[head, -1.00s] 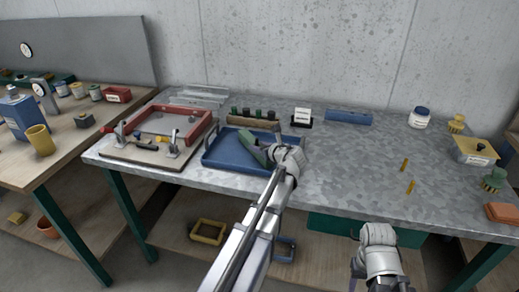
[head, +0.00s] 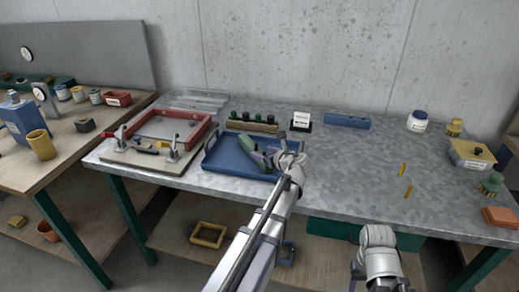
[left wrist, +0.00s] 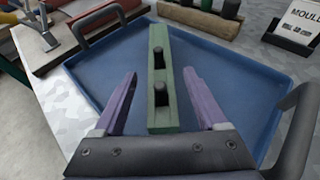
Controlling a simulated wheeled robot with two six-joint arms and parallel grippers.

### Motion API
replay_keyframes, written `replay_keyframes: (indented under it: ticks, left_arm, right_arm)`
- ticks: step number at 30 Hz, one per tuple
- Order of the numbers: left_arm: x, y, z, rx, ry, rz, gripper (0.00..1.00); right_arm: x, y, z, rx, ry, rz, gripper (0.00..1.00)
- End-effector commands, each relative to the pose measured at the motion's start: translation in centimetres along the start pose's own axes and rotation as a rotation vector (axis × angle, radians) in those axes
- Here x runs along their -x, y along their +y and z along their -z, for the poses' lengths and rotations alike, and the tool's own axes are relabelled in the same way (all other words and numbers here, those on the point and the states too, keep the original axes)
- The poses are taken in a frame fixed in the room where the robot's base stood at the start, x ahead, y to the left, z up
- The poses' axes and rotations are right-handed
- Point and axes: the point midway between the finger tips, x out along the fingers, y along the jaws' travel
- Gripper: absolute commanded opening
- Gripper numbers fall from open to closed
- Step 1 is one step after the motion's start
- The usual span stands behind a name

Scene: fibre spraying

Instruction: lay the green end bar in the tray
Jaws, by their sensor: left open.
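The green end bar (head: 253,150), with two black knobs on top, lies in the blue tray (head: 222,164). In the left wrist view the bar (left wrist: 159,85) lies lengthwise across the tray (left wrist: 225,75), its far end close to the far rim. My left gripper (head: 285,148) is over the tray's right side. Its two purple fingers (left wrist: 160,98) are open, one on each side of the bar's near part and apart from it. My right gripper's wrist shows low in the head view, but its fingertips cannot be made out.
A red frame (head: 165,127) with clamps stands left of the tray. A rack of dark knobs (head: 252,123) and a white label stand (head: 301,121) are behind it. Two yellow sticks (head: 404,169) lie right. The bench's middle is mostly clear.

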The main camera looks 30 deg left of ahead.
Motion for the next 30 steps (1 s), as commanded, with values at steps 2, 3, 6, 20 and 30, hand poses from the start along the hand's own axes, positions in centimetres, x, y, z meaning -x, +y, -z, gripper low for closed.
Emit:
replay_keyframes:
  ticks: [2, 3, 6, 20, 30]
  left_arm:
    - [2.2, 0.1, -0.3, -0.001, 0.000, 0.004, 0.75]
    - [3.0, 0.1, -0.3, -0.001, 0.000, 0.003, 0.75]
    - [4.9, 0.1, -0.3, -0.002, 0.000, 0.003, 0.75]
    - [8.4, 0.0, 0.0, 0.000, 0.000, 0.000, 0.75]
    - [8.4, 0.0, 0.0, 0.000, 0.000, 0.000, 0.75]
  right_arm:
    - [1.2, 0.1, -0.1, 0.000, 0.000, 0.000, 0.51]
    - [1.5, 0.1, -0.1, 0.000, 0.000, 0.000, 0.51]
    - [2.1, 0.2, -0.1, 0.000, 0.000, 0.000, 0.51]
    - [3.2, 0.3, -0.2, 0.000, 0.000, 0.000, 0.51]
    - [3.2, 0.3, -0.2, 0.000, 0.000, 0.000, 0.51]
